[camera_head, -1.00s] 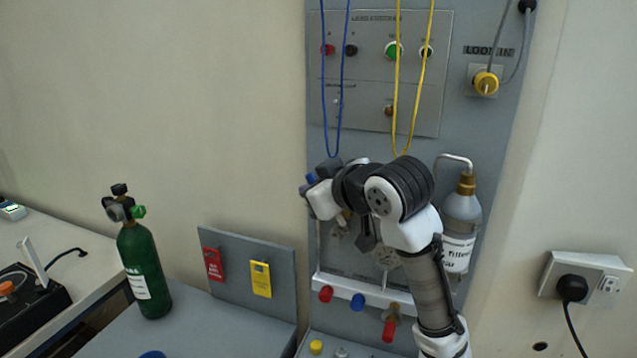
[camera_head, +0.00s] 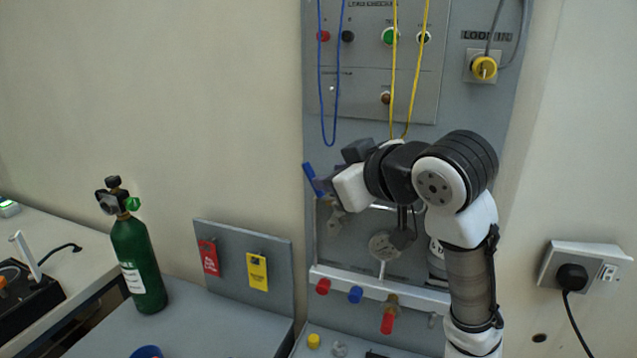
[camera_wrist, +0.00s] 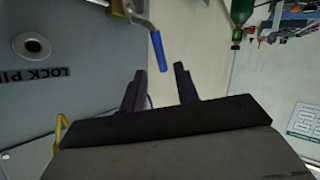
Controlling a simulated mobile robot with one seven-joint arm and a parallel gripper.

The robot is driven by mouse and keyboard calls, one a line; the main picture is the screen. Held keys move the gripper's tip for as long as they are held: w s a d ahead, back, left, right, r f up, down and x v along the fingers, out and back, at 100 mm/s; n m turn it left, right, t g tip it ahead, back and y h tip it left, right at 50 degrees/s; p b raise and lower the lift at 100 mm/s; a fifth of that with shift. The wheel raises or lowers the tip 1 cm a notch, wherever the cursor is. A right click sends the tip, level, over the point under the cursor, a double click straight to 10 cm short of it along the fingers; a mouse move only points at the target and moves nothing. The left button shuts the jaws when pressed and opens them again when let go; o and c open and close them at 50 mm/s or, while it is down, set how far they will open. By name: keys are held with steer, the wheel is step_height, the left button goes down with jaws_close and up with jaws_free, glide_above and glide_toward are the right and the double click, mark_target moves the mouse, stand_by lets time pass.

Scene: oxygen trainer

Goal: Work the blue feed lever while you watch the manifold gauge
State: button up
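The blue feed lever (camera_head: 313,179) shows at the left edge of the grey panel, just left of my white wrist. In the wrist view its blue handle (camera_wrist: 158,50) hangs from a metal fitting, just beyond the fingertips. My gripper (camera_wrist: 158,76) is open with nothing between its two dark fingers. The handle lies roughly in line with the gap and looks apart from both fingers. In the head view my arm hides the fingers. A round pale dial (camera_head: 384,245), which looks like the manifold gauge, shows below my forearm. Its reading is too small to tell.
Blue (camera_head: 334,125) and yellow (camera_head: 393,110) cords hang before the panel. A ledge (camera_head: 335,277) with red and blue caps crosses below. A green cylinder (camera_head: 138,260) stands left, beside a board with red and yellow tags (camera_head: 257,272). My arm mostly hides the filter bottle.

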steer(key=v, duration=0.6)
steer(key=shift+b, duration=0.4)
stand_by(7.0)
